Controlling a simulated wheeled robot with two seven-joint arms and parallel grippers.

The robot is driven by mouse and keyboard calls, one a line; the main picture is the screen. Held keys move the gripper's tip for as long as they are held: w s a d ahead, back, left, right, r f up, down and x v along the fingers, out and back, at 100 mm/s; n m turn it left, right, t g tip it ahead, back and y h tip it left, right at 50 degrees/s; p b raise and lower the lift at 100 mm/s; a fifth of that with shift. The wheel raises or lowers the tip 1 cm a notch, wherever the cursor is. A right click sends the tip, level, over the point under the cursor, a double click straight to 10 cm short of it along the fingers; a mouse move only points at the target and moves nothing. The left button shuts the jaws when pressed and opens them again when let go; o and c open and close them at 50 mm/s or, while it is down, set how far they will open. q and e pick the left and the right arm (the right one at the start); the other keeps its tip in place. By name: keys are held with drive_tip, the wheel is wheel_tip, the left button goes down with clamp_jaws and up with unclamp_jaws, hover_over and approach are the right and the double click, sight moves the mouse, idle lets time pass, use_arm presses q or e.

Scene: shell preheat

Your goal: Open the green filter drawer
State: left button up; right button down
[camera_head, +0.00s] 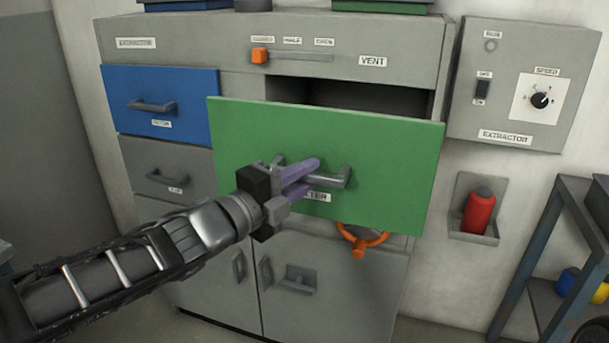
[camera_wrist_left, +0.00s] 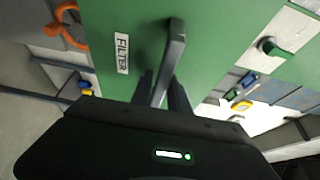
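The green filter drawer (camera_head: 390,145) stands out from the grey cabinet, with a dark gap showing behind the top of its front. Its grey bar handle (camera_head: 342,177) sits in the middle of the front, above a label partly hidden by my gripper. In the left wrist view the green front (camera_wrist_left: 220,40) carries the FILTER label (camera_wrist_left: 122,54), and the handle (camera_wrist_left: 175,50) runs between the fingers. My left gripper (camera_head: 310,177) is at the handle, its purple fingers on either side, and looks shut on it. My right gripper is not in view.
A blue drawer (camera_head: 190,110) and a grey drawer (camera_head: 180,180) are on the left, both closed. An orange valve handle (camera_head: 362,240) is below the green front. An orange vent slider (camera_head: 260,56) is above. A red cylinder (camera_head: 478,213) and a rack (camera_head: 530,265) stand right.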

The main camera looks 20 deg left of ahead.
use_arm(q)
drive_tip(key=o, duration=0.3)
drive_tip(key=p+v, duration=0.2)
drive_tip(key=v, duration=0.5)
drive_tip(key=shift+s+a, duration=0.25)
drive_tip(key=shift+s, duration=0.1)
